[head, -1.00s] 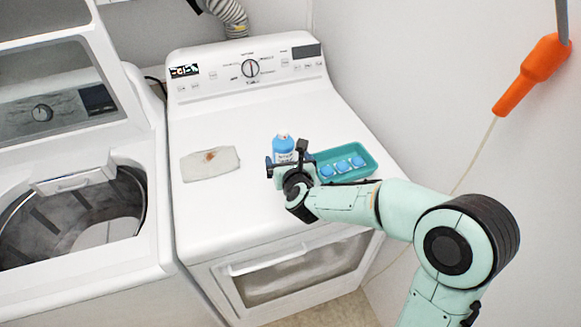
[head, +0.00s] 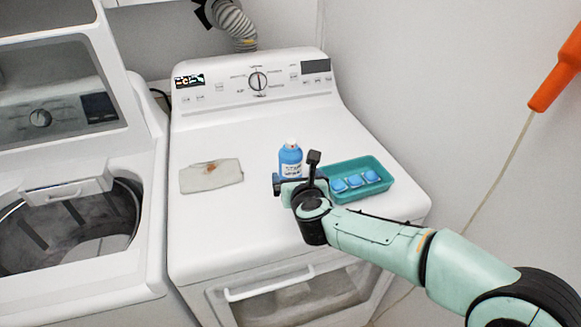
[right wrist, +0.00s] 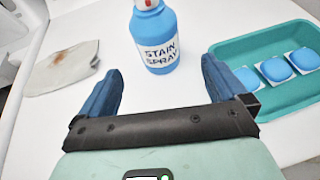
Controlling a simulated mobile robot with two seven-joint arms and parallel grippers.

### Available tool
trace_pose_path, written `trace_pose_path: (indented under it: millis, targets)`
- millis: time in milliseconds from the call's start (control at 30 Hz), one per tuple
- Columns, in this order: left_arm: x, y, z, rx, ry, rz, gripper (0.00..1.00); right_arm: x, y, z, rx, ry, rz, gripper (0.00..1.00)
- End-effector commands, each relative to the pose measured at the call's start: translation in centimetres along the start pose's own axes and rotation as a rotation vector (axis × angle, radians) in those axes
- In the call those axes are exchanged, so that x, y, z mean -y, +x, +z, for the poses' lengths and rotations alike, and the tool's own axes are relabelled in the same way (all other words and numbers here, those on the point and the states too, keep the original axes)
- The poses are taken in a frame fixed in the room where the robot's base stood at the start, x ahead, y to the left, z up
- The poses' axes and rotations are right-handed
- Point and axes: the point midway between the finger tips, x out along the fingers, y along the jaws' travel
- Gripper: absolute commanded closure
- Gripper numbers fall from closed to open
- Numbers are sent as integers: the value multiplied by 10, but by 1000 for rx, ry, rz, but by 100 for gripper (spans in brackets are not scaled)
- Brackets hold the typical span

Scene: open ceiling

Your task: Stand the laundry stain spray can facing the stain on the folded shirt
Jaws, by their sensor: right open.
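The blue stain spray can (head: 290,160) stands upright on the white dryer top, between the shirt and a teal tray. In the right wrist view the can (right wrist: 156,38) has its "STAIN SPRAY" label facing my gripper. The folded shirt (head: 198,178), pale grey with a reddish-brown stain, lies flat to the left of the can; it also shows in the right wrist view (right wrist: 60,72). My right gripper (head: 296,184) is open and empty just in front of the can. In the right wrist view its fingers (right wrist: 160,88) are apart, with the can beyond them. My left gripper is not in view.
The teal tray (head: 383,186) holding several blue pods stands right of the can, close to my right gripper. The dryer's control panel (head: 222,97) rises at the back. An open washer (head: 60,275) stands at the left. The dryer top in front of the shirt is clear.

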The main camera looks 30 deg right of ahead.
Motion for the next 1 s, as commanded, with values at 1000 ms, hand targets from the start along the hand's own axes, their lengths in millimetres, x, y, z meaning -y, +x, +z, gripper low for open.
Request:
trace_pose_path:
  millis: [1000]
  targets:
    - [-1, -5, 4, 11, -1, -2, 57, -2, 99, 3, 0, 0, -1, 1]
